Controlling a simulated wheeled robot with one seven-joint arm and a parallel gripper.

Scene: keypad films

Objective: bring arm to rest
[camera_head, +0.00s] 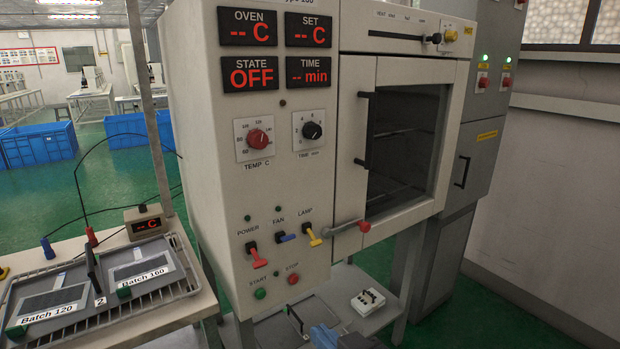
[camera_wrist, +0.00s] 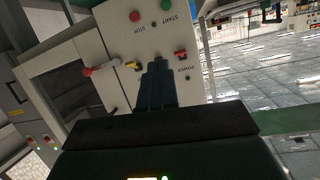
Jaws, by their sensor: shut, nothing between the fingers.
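My gripper (camera_wrist: 155,75) shows in the wrist view as two dark fingers held together, with nothing between them. It points toward the switch panel of the oven (camera_wrist: 122,90), which appears turned over in that view. The fingers overlap part of the panel there; I cannot tell the exact gap. In the head view the oven (camera_head: 305,185) stands in the middle with its door shut and its state display (camera_head: 249,74) reading OFF. A blue-grey part at the bottom edge of the head view looks like my arm; the fingertips are not clear there.
A bench at left holds a wire rack (camera_head: 185,282) with two batch trays and a small display (camera_head: 143,223). A white switch box (camera_head: 368,301) sits on the low shelf.

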